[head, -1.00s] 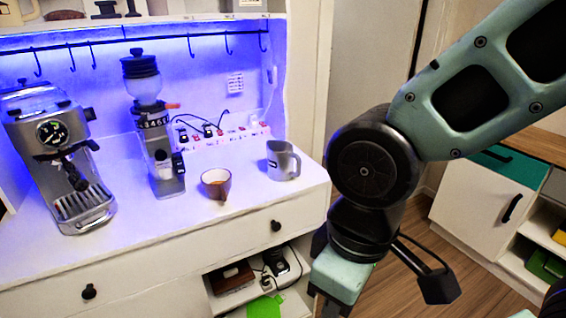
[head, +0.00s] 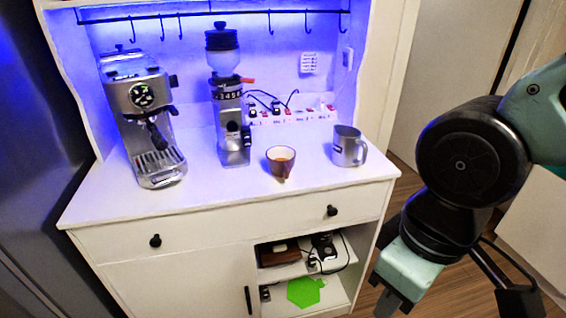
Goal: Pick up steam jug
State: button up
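The steam jug (head: 346,147) is a metal pitcher with a handle on its right side. It stands upright on the right end of the white cabinet top (head: 225,178). My gripper (head: 386,306) is at the bottom, right of the cabinet and lower in the picture than the jug. It is apart from the jug. Its fingers are mostly cut off by the frame edge, so I cannot tell whether they are open or shut.
A brown cup (head: 281,163) stands left of the jug. A grinder (head: 230,110) and an espresso machine (head: 146,115) stand further left. A power strip (head: 290,115) with cables lies behind. Hooks (head: 308,22) hang above. Open shelves (head: 300,262) are below.

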aim_at(347, 142)
jog(key=i+u, duration=0.45)
jog(key=i+l+u, duration=0.1)
jog(key=i+u, duration=0.15)
jog(key=u, duration=0.2)
